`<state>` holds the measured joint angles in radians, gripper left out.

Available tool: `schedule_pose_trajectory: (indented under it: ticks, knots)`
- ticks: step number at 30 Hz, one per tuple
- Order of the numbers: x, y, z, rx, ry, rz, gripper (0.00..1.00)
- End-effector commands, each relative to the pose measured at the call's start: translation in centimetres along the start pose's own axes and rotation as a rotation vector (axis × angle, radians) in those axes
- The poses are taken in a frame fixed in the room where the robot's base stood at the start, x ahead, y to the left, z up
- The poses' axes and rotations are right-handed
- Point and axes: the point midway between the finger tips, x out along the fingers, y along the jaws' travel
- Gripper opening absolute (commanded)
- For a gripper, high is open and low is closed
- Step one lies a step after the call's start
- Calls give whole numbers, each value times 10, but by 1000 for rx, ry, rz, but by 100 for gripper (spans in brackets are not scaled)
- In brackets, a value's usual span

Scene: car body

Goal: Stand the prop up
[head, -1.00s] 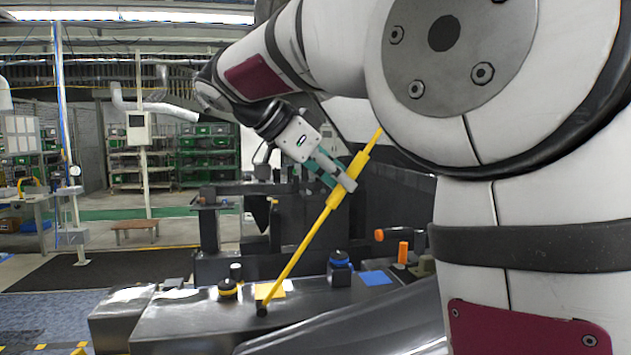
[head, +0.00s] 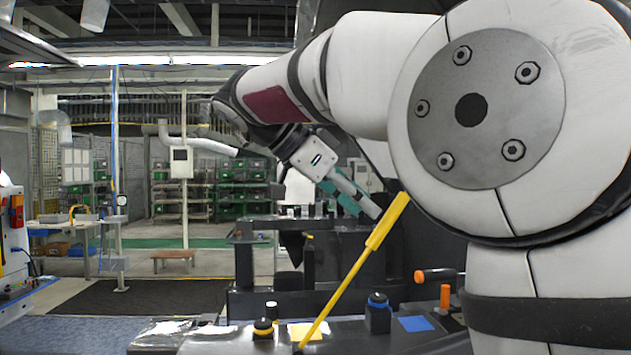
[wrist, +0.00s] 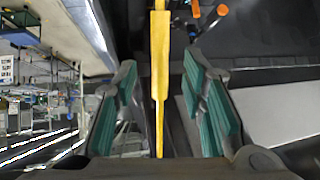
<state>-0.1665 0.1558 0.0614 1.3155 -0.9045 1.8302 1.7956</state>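The yellow prop (head: 345,290) is a thin rod with a thicker sleeve near its upper end. It stands tilted, leaning to the right in the head view. Its dark foot is at the lower edge of the picture, beside a yellow square (head: 305,332). What its top end rests against, if anything, is hidden by my arm. My gripper (head: 372,206) is open, just left of the sleeve in the head view. In the wrist view the prop (wrist: 159,70) runs between the spread green-padded fingers, with gaps on both sides.
A black knob with a yellow ring (head: 263,328), a blue-ringed knob (head: 378,312) and a blue square (head: 415,324) are on the dark car body. Orange-ended parts (head: 438,275) stand to the right. My large arm links fill the right side.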

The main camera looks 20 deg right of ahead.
Motion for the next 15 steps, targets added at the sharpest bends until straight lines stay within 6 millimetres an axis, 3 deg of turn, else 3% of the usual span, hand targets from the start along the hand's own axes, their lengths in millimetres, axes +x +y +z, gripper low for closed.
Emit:
schedule_pose_trajectory:
  ticks: [6, 15]
  knots:
    - [-44, -1, 1, -1, -1, -3, 38]
    - [-67, 0, 0, -1, 0, 0, 38]
